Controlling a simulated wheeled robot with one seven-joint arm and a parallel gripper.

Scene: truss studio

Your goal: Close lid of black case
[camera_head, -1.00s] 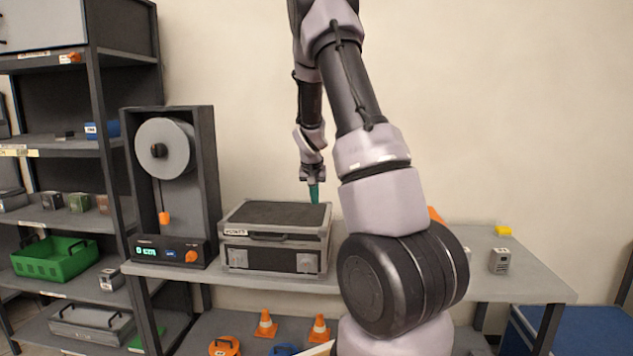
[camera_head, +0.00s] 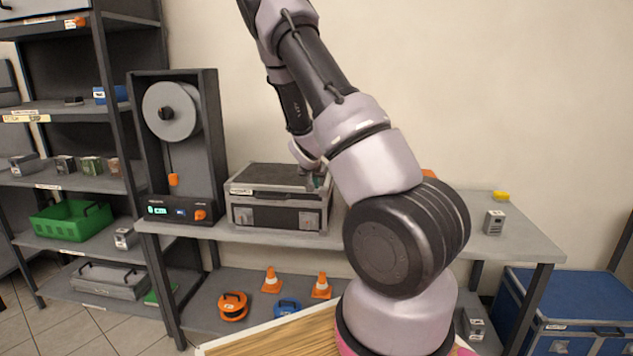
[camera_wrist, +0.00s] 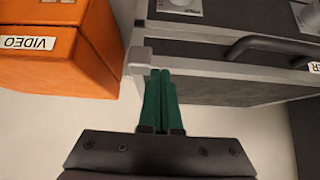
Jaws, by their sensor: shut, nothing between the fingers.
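The black case (camera_head: 275,214) with grey edges stands on the upper shelf of the bench. Its lid (camera_head: 270,177) lies level over the body and looks down or nearly down; I cannot tell whether it is fully seated. My gripper (camera_head: 321,182) is at the case's right end, partly hidden by my arm. In the wrist view my gripper (camera_wrist: 160,74) has its green fingers together and empty, beside the case's grey corner. I cannot tell whether they touch it. The case's handle (camera_wrist: 270,45) also shows there.
An orange case (camera_wrist: 60,55) marked VIDEO stands close beside the fingers, with a narrow pale gap between. A spool machine (camera_head: 180,150) stands left of the black case. Bare wall is behind.

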